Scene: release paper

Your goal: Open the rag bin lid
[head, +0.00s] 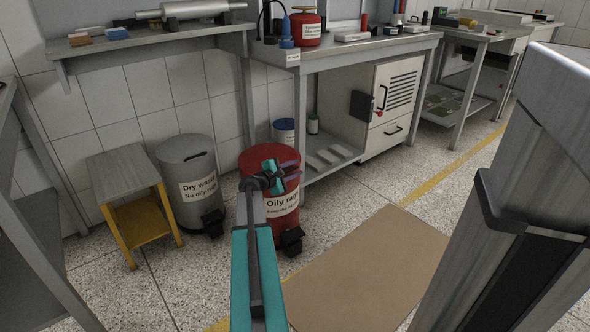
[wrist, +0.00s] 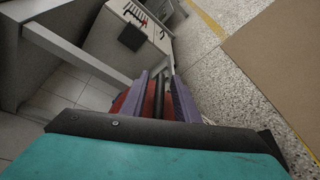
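The rag bin (head: 284,203) is a red cylinder labelled "Oily rags", standing on the floor in front of the workbench. Its red lid (head: 254,155) appears shut, though my arm hides part of it. A black pedal (head: 292,240) sticks out at its base. My gripper (head: 294,170) is in front of the upper part of the bin, with its purple fingers apart. In the wrist view, the fingers (wrist: 166,97) point at the red bin (wrist: 131,99), with a dark strip between them. I cannot tell whether they touch anything.
A grey waste bin (head: 183,165) labelled "Dry waste, no oily rags" and a yellow-legged stool (head: 146,222) stand left of the rag bin. The workbench (head: 350,50) is behind. A brown mat (head: 365,270) lies on open floor to the right. A large grey body (head: 510,200) fills the right side.

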